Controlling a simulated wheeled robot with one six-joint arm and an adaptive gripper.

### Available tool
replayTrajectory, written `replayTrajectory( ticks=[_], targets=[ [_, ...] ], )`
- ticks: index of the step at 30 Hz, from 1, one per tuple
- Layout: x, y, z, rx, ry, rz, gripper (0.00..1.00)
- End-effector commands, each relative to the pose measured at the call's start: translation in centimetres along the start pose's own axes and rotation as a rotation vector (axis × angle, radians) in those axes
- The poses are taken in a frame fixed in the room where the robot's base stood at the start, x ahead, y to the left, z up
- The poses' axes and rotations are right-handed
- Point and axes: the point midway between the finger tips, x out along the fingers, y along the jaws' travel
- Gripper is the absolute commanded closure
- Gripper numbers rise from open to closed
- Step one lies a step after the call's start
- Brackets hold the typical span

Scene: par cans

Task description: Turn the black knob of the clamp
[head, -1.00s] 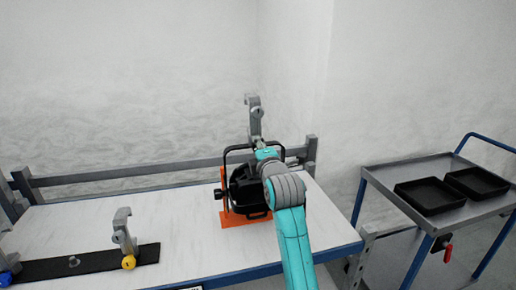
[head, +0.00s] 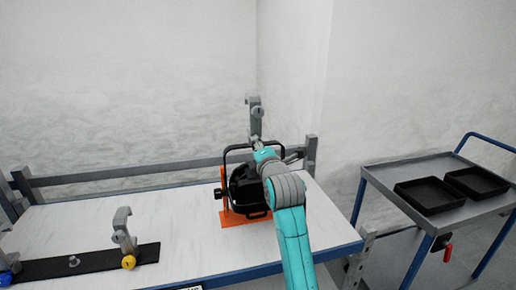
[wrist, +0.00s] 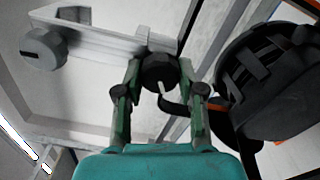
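The black knob (wrist: 160,72) has a pale mark pointing down and slightly right. My gripper (wrist: 160,66) has one finger on each side of the knob, and both fingertips appear to touch it.
A black par can (head: 246,187) with an orange stand (head: 232,219) is close to my wrist, on the right in the wrist view (wrist: 265,85). Another clamp (head: 122,230) stands on a black bar at the table's left. A trolley (head: 400,170) with black trays is at the right.

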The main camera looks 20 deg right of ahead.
Motion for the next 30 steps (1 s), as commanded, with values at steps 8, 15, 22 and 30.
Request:
replayTrajectory(
  ticks=[8, 15, 22, 30],
  targets=[
    [0.0, 0.0, 0.0, 0.001, 0.0, 0.001, 0.36],
    [-0.7, 0.0, 0.0, 0.001, 0.0, 0.001, 0.36],
    [-4.5, -0.1, 0.0, 0.001, 0.0, 0.001, 0.36],
    [-9.6, 0.0, 0.0, 0.001, 0.0, 0.001, 0.36]
  ],
)
